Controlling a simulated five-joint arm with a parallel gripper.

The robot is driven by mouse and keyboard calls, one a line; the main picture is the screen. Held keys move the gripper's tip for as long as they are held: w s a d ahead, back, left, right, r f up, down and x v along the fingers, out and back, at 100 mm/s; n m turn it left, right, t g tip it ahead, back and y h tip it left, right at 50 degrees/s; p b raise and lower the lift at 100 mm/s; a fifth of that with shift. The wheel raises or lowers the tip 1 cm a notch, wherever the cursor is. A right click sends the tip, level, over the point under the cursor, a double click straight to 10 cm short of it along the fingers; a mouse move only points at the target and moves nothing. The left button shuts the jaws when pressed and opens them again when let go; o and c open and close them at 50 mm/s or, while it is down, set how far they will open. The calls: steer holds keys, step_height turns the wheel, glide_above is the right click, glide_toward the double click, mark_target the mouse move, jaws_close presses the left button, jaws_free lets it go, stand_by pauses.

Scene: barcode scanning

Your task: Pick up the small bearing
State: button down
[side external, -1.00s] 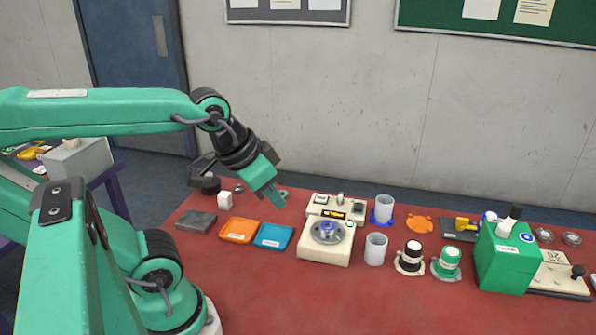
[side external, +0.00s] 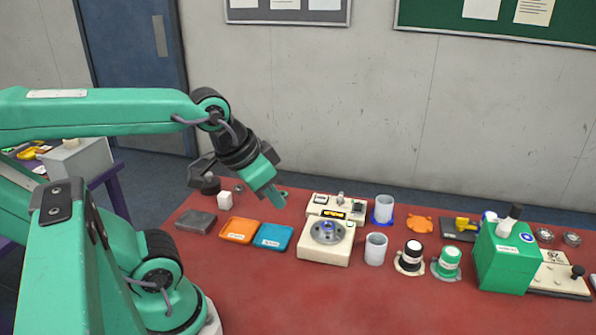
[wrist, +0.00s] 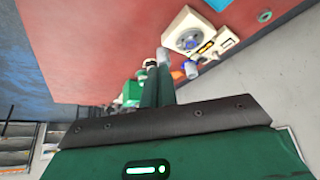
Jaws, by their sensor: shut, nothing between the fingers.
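My gripper (side external: 279,200) hangs above the back left of the red table, pointing down and right. Its two fingers are together with nothing between them; they also show close together in the wrist view (wrist: 158,75). A small ring-shaped piece (wrist: 265,16), possibly the small bearing, lies near the table's back edge in the wrist view, apart from the fingers. I cannot tell for certain which is the bearing.
An orange tray (side external: 238,232) and a blue tray (side external: 273,237) lie in front of my gripper. A cream scale (side external: 325,254) stands to their right. Cups, bottles and a green box (side external: 500,265) fill the right side. The table's front is clear.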

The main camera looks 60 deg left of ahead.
stand_by(0.3)
steer(key=c, duration=0.8)
jaws_free()
steer(key=shift+c, duration=0.2)
steer(key=shift+w, duration=0.1)
steer(key=w+a+f+m+g, duration=0.1)
steer(key=w+a+f+m, duration=0.1)
steer(key=w+m, duration=0.3)
steer(key=w+a+f+m+g, duration=0.2)
steer(key=w+a+f+m, duration=0.1)
steer(key=w+f+m, duration=0.2)
steer(key=w+a+f+m+g, duration=0.2)
steer(key=w+m, duration=0.3)
steer(key=w, duration=0.3)
steer(key=shift+w+a+f+m, duration=0.1)
steer(key=shift+a+f+m, duration=0.2)
steer(key=shift+a+f, duration=0.45)
steer(key=shift+w+f+m+g, duration=0.15)
steer(key=shift+f+m+g, duration=0.15)
steer(key=shift+f, duration=0.05)
steer(key=shift+f, duration=0.1)
